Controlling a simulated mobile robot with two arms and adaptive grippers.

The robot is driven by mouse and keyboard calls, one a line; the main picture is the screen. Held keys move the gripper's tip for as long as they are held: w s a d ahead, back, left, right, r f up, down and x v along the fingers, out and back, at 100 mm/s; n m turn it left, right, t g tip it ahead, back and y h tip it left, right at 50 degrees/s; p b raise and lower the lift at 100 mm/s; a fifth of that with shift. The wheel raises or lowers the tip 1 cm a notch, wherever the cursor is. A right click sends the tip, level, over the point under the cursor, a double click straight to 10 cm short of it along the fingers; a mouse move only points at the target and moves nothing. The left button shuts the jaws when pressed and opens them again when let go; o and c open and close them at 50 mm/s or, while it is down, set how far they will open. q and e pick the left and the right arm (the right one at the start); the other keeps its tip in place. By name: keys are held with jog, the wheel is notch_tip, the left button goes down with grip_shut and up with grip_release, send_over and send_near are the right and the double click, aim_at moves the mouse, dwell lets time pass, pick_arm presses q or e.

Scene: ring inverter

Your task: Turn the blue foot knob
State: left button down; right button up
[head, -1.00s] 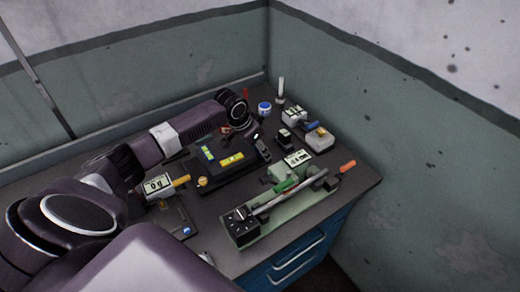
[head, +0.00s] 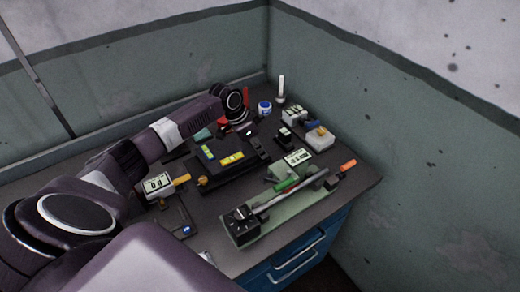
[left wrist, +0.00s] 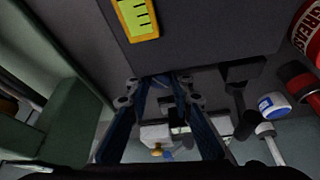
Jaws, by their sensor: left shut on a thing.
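A dark levelling plate (head: 222,168) with two yellow level vials (head: 231,159) sits in the middle of the bench. In the left wrist view its dark underside or edge (left wrist: 205,40) fills the top, with one yellow vial (left wrist: 137,18). My left gripper (left wrist: 163,88) is at the plate's far edge, its fingers around a small blue foot knob (left wrist: 160,80). The fingers are shut on the knob, which is mostly hidden between them. In the head view my wrist hides the knob. My right gripper is not in view.
A green vise-like fixture (head: 250,233) with an orange-handled rod is at the front right. A white gauge (head: 158,184) stands left of the plate. A blue-labelled jar (head: 265,108), a white candle-like post (head: 281,88) and small boxes (head: 318,137) are behind. Walls close the back and right.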

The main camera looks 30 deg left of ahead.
pick_arm(q)
jog(key=shift+m, duration=0.6)
jog(key=c, duration=1.7)
grip_release()
jog(key=shift+r, duration=0.1)
jog(key=v, duration=1.1)
jog(key=shift+a+r, duration=0.35)
jog(key=shift+a, duration=0.05)
